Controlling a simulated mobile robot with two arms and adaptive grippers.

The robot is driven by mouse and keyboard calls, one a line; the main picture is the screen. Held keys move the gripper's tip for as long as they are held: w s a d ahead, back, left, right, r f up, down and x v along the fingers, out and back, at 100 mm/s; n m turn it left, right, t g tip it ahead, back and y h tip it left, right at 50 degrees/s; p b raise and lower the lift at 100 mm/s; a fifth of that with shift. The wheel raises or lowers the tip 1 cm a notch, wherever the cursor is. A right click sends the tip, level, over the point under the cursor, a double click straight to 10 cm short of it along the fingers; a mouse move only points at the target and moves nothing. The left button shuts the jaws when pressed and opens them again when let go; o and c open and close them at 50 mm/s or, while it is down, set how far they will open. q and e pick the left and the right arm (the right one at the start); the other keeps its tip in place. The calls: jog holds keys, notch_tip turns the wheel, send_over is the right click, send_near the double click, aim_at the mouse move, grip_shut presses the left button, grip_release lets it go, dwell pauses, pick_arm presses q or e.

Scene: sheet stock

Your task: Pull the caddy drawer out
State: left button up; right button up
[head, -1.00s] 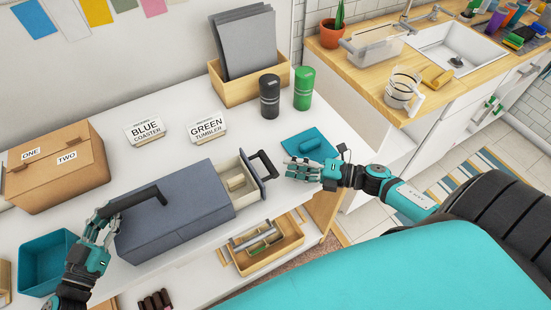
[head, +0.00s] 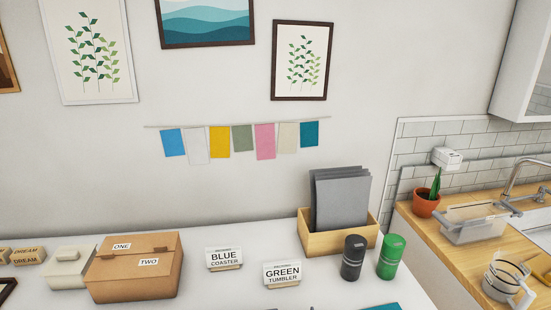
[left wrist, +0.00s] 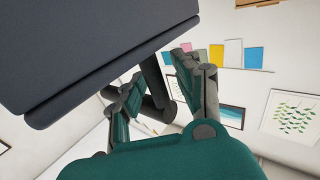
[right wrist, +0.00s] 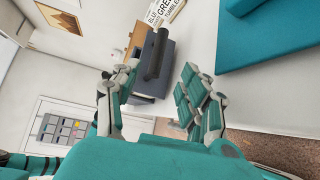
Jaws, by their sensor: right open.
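The slate-grey caddy (left wrist: 95,45) fills the upper left of the left wrist view. Its dark carrying handle (left wrist: 157,85) passes between the fingers of my left gripper (left wrist: 165,85), which looks shut on it. In the right wrist view, the caddy's drawer end (right wrist: 163,77) shows beyond my right gripper (right wrist: 155,85), with the dark drawer handle (right wrist: 154,52) standing out towards me. My right gripper is open and empty, its fingers apart and short of the handle. The head view shows neither the caddy nor my grippers; how far the drawer is out is unclear.
In the head view, a cardboard box (head: 135,268), two signs (head: 224,259), a wooden file holder (head: 325,243), a black tumbler (head: 353,258) and a green tumbler (head: 390,257) stand along the back of the white table. A teal item (right wrist: 275,35) lies near my right gripper.

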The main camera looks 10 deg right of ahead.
pick_arm(q)
jog(key=shift+s+a+f, duration=0.1)
jog(key=shift+s+a, duration=0.15)
jog(key=shift+s, duration=0.05)
jog(key=v, duration=1.1)
jog(key=shift+o, duration=0.4)
jog(key=shift+a, duration=0.1)
jog(key=o, duration=0.4)
jog(key=shift+s, duration=0.1)
pick_arm(e)
jog(key=shift+r+p, duration=1.1)
jog(key=shift+r, duration=0.05)
pick_arm(q)
jog(key=v, duration=0.8)
